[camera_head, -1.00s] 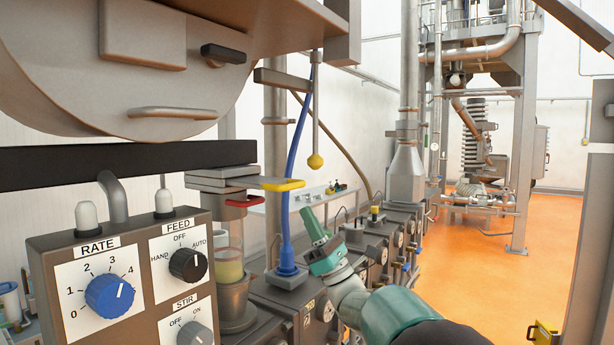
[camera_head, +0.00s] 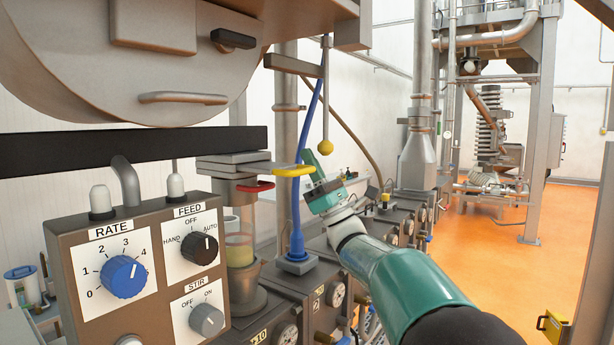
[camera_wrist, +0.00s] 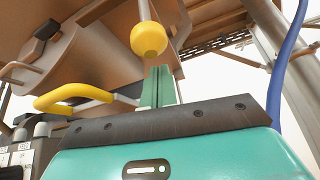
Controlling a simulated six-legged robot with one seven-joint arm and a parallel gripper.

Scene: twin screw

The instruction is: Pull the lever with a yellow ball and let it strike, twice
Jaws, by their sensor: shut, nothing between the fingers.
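The lever is a thin grey rod hanging from a bracket under the large drum housing, with a yellow ball (camera_head: 325,147) at its lower end. In the wrist view the ball (camera_wrist: 149,38) shows just above and slightly left of the fingertips. My gripper (camera_head: 309,156) has green fingers, shut and empty, pointing up just left of and below the ball in the head view. The fingers (camera_wrist: 157,72) stand close together in the wrist view. Whether they touch the ball I cannot tell.
A yellow loop handle (camera_head: 290,171) and a red one sit left of my gripper, above a glass cylinder (camera_head: 239,235). A blue hose (camera_head: 296,205) runs down behind. A control box (camera_head: 140,265) with knobs stands at front left. Orange floor is open at right.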

